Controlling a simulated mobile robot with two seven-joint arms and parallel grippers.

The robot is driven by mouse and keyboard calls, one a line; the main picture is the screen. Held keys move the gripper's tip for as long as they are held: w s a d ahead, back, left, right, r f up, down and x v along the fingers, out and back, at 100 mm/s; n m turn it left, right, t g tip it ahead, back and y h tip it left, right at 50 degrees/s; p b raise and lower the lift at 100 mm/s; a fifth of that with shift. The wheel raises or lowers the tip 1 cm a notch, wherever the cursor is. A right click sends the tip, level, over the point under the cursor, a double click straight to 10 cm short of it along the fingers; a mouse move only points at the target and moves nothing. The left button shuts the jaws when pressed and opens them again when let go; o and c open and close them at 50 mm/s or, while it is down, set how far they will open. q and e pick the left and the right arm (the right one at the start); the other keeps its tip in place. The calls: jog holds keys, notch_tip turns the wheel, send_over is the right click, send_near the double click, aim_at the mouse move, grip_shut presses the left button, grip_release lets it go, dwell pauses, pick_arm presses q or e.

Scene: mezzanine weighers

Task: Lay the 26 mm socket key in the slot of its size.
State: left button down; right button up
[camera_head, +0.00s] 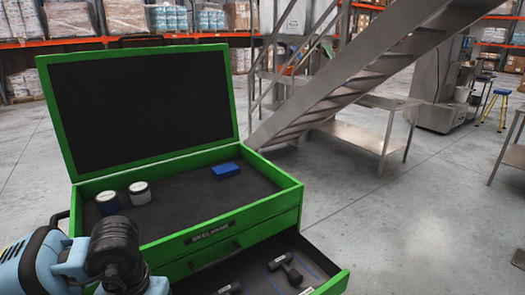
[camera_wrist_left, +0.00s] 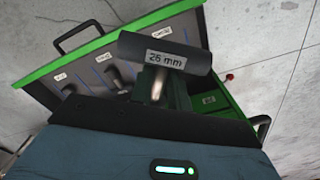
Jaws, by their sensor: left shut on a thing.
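The 26 mm socket key (camera_wrist_left: 138,46) shows in the left wrist view, with a dark cylindrical bar across its end, a white "26 mm" label and a metal shank. My left gripper (camera_wrist_left: 160,90) is shut on it. The open drawer (camera_wrist_left: 48,70) lies beyond the key, with the key apart from it in the picture. Other keys lie in the drawer, one dark key (camera_head: 285,267) clear in the head view. Blue lines divide its slots, and small labels (camera_wrist_left: 103,58) there are too small to read. In the head view only my left arm shows, not its fingertips. My right gripper is not in view.
The green tool chest (camera_head: 215,215) has its lid (camera_head: 140,100) raised. Two white-topped cans (camera_head: 139,193) and a blue block (camera_head: 226,170) stand in its top tray.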

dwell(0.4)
pick_arm(q)
jog(key=s+f, duration=0.1)
jog(key=f, duration=0.4)
jog(key=s+f, duration=0.1)
jog(key=f, duration=0.4)
jog(key=s+f, duration=0.2)
jog(key=f, duration=0.3)
jog(key=shift+a, duration=0.2)
